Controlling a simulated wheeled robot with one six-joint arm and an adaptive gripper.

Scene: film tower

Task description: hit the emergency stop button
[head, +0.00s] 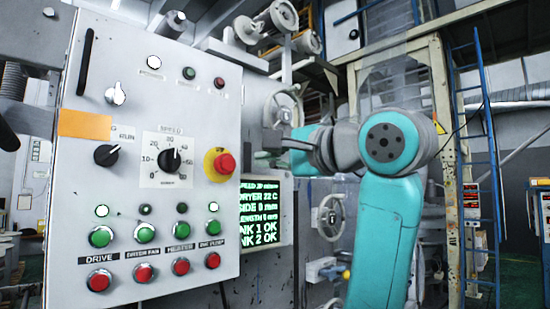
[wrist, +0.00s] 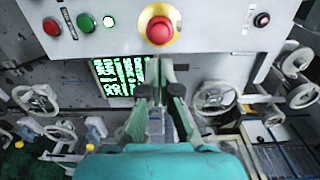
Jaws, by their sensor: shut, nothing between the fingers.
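The emergency stop button (head: 225,163) is a red mushroom head on a yellow round base, at the right edge of the grey control panel (head: 215,120). In the wrist view the button (wrist: 160,30) is at the top centre, just beyond my fingertips. My gripper (wrist: 166,72) is shut and empty, with its fingers pointing toward the panel. In the head view my gripper (head: 270,143) is to the right of the button and a little higher in the picture, apparently apart from it. The exact gap in depth is hard to tell.
The panel also carries a speed dial (head: 171,158), a black selector knob (head: 106,155), green buttons (head: 147,232) and red buttons (head: 144,272). A green-text screen (head: 260,215) is right of the panel. Handwheels (wrist: 215,98) and a blue ladder (head: 487,150) stand farther right.

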